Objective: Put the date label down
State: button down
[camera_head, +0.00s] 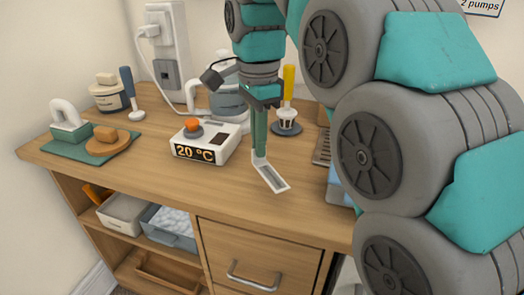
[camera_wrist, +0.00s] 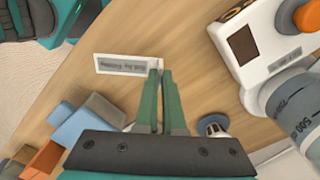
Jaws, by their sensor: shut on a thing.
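The date label (camera_head: 271,177) is a small white strip with a grey printed panel. In the wrist view the label (camera_wrist: 122,65) shows its print side, too blurred to read. My gripper (camera_head: 260,154) points down over the desk, its green fingers shut on one end of the label. In the wrist view my gripper (camera_wrist: 160,73) pinches the label's right end, and the rest sticks out to the left. The label is tilted and close to the wooden desk top (camera_head: 190,185). I cannot tell whether it touches the wood.
A white temperature display (camera_head: 212,150) with an orange knob stands left of my gripper. A yellow-handled tool (camera_head: 288,85) stands behind. Blue and orange blocks (camera_wrist: 75,128) show in the wrist view. The desk's front is clear above the drawer (camera_head: 250,255).

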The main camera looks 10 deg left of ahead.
aim_at(259, 161)
jog(key=shift+f, duration=1.8)
jog(key=c, duration=1)
grip_release()
jog(key=shift+f, duration=0.1)
